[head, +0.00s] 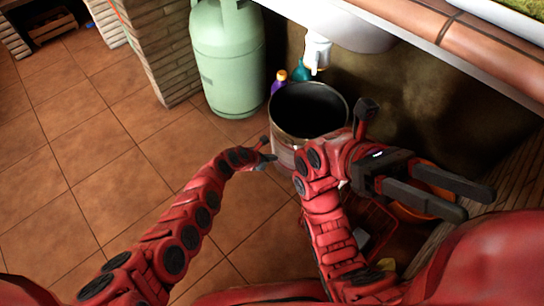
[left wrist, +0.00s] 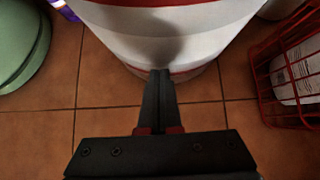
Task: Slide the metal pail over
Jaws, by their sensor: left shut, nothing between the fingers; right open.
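The metal pail (head: 308,108) stands upright on the tiled floor under the counter, its dark open top facing up. In the left wrist view its white side with red bands (left wrist: 170,40) fills the top. My left gripper (head: 268,159) is at the pail's lower left side in the head view. Its shut fingers (left wrist: 161,75) point at the pail's side, at or very near the surface; I cannot tell if they touch. They hold nothing. My right gripper (head: 440,196) is open and empty, to the right of the pail and higher up. My right arm hides part of the pail's right side.
A green gas cylinder (head: 228,60) stands behind the pail to the left. Several bottles, one purple (head: 279,82), stand behind it. A red crate (left wrist: 298,75) is close on the right, and an orange basin (head: 425,205) lies beyond. Floor tiles (head: 90,150) are clear at left.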

